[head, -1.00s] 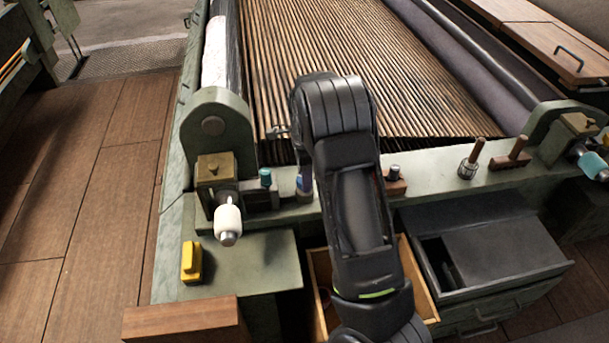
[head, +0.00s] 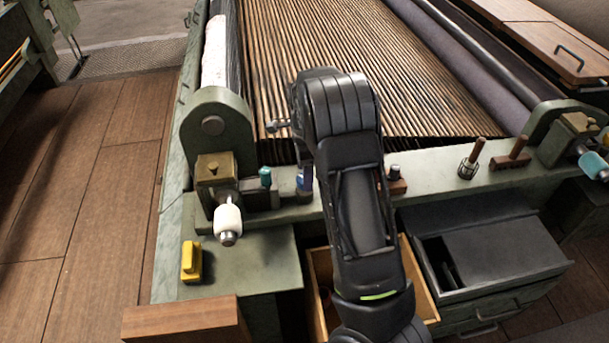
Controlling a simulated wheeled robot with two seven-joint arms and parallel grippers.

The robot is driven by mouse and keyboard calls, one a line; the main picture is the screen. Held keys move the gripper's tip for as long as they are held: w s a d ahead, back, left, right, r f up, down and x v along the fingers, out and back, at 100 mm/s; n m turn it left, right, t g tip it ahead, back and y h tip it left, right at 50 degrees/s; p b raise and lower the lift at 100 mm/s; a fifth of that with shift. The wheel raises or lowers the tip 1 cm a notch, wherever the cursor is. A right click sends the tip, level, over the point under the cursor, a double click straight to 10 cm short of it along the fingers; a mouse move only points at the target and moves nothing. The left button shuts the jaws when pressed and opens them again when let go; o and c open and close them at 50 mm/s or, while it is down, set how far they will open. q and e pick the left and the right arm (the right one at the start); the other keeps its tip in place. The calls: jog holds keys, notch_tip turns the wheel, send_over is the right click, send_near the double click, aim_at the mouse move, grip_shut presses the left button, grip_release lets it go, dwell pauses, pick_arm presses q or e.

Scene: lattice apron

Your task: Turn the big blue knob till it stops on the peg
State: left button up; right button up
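A blue knob (head: 302,183) shows in part on the green ledge, just left of my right arm (head: 360,210). The arm hides its right side. A smaller teal knob (head: 265,177) stands upright to its left. My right arm comes up from the bottom and bends over near the blue knob. Its gripper is mostly hidden behind the arm, so I cannot tell whether the fingers touch the knob. No peg can be made out with certainty. My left gripper is out of view.
A white-handled shaft (head: 228,221) and a yellow block (head: 191,261) are at the left. A slatted apron (head: 340,60) lies behind the ledge. Wooden-handled tools (head: 472,158) stand to the right. An open wooden drawer (head: 421,283) and a dark box (head: 495,247) are below.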

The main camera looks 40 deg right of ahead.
notch_tip(320, 180, up, 6)
jog(key=shift+r, duration=0.1)
dwell(0.6)
